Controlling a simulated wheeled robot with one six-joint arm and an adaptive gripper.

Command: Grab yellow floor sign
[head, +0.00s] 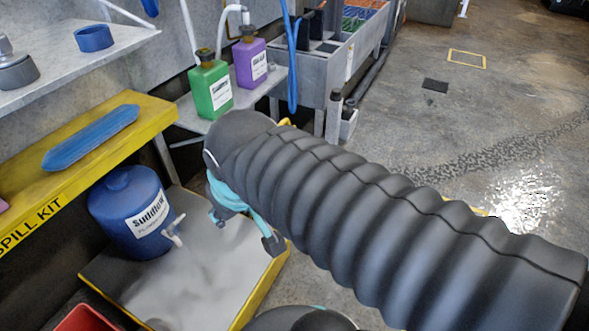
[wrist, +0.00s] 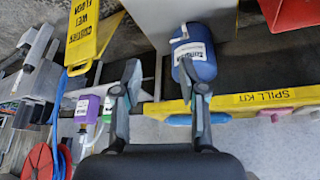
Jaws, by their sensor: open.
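The yellow floor sign (wrist: 90,38) shows at the upper left of the wrist view, with dark "CAUTION WET FLOOR" lettering. It stands out to the left of my gripper (wrist: 159,78), clear of both fingers. My gripper is open, its two fingers apart with nothing between them. In the head view my gripper (head: 245,228) is partly hidden by my ribbed arm. My arm also covers most of the sign there; only small yellow bits show at its edges, and I cannot tell if they are the sign.
A yellow "SPILL KIT" shelf (head: 60,172) holds a blue pad (head: 92,136). A blue jug (head: 130,212) stands in a yellow-edged tray (head: 192,275) below. Green (head: 209,88) and purple (head: 250,60) bottles stand on a grey shelf. Open floor (head: 480,120) lies at right.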

